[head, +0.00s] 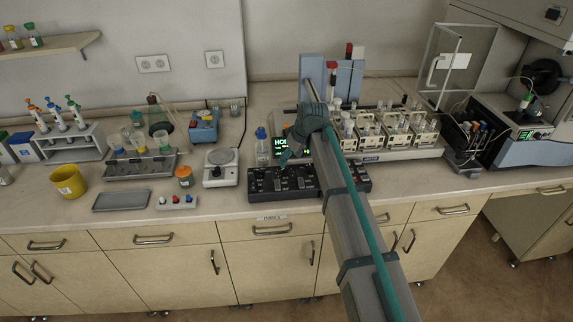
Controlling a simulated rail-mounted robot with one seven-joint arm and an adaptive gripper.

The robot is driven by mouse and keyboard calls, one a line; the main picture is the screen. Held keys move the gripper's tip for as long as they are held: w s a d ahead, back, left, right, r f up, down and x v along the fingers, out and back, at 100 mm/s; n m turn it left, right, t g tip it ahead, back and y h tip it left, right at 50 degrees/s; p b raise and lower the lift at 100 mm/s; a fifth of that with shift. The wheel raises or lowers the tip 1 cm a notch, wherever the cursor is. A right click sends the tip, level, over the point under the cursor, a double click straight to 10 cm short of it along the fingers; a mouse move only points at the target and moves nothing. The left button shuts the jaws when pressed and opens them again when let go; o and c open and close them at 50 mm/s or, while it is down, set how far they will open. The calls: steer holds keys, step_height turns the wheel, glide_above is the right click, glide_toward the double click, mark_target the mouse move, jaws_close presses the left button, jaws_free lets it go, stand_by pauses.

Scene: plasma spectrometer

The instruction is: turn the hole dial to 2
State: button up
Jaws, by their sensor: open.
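The hole dial cannot be picked out for certain; it is too small or hidden behind my arm. A dark screen with green text (280,142), its first letters reading "HO", shows on the front of the sampler unit at the back of the bench. My gripper (285,158) hangs at the end of my arm just in front of this screen and covers part of it. It points down and to the left, above a black panel (262,187) with several small knobs or slots. Its fingers are open and seem to hold nothing. Contact with the panel cannot be told.
Racks of vials (396,130) stand right of my arm. A clear bottle with a blue cap (262,148) stands close left of the gripper. A small balance (220,170) is further left. A spectrometer (522,145) stands at the right. The bench front edge is mostly clear.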

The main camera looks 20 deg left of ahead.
mark_target(285, 168)
steer(key=shift+p+x, duration=0.7)
steer(key=shift+x, duration=2.3)
steer(key=c, duration=1.2)
